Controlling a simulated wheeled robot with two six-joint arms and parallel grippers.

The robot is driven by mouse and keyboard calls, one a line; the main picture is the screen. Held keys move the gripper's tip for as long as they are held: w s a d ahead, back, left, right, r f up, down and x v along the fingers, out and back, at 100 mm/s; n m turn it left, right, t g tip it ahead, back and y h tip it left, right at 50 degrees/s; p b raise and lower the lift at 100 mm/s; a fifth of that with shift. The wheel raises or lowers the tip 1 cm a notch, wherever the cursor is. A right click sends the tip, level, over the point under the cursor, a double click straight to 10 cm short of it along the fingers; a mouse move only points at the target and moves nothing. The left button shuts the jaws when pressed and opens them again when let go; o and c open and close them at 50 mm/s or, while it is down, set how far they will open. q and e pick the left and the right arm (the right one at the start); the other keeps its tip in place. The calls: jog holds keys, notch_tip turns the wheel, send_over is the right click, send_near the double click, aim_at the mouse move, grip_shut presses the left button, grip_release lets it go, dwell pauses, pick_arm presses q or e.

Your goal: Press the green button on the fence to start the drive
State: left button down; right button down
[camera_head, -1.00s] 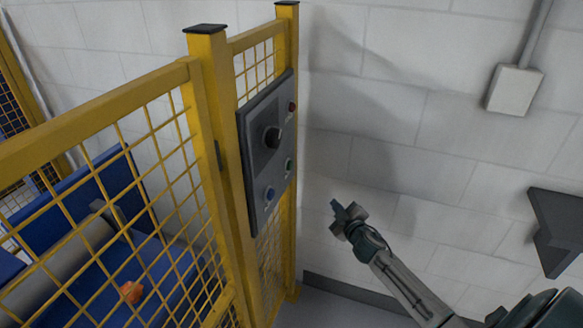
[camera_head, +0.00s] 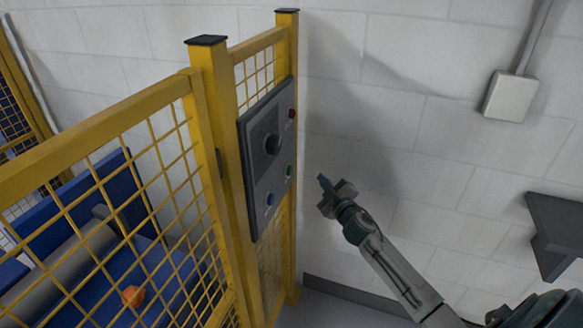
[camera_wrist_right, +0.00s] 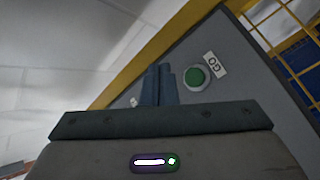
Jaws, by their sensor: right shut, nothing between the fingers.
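The green button (camera_head: 289,170) sits on the right part of a dark grey control panel (camera_head: 262,178) fixed to the yellow fence. In the right wrist view the round green button (camera_wrist_right: 195,77) has a pale ring and a "GO" label (camera_wrist_right: 214,65) beside it. My right gripper (camera_head: 322,183) is shut and empty, to the right of the panel. A gap shows between it and the panel in the head view. In the right wrist view its fingertips (camera_wrist_right: 158,72) lie left of the button, close to it in the picture. My left gripper is not in view.
The panel also has a blue button (camera_head: 269,199), a black knob (camera_head: 272,144) and a red button (camera_head: 291,113). The yellow mesh fence (camera_head: 205,170) stands left of my arm. Behind it are a roller (camera_head: 62,262) and an orange object (camera_head: 133,296). A white block wall is behind.

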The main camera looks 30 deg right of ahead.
aim_at(290, 171)
jog(key=w+a+p, duration=0.2)
jog(key=w+a, duration=0.2)
jog(key=w, duration=0.1)
jog(key=shift+a, duration=0.2)
jog(key=shift+w, duration=0.1)
dwell(1.9)
jog(key=shift+w+a, duration=0.25)
jog(key=shift+w+a, duration=0.3)
jog(key=shift+w, duration=0.05)
dwell(0.8)
dwell(0.3)
jog(key=shift+s+d, duration=0.55)
jog(key=shift+s, duration=0.15)
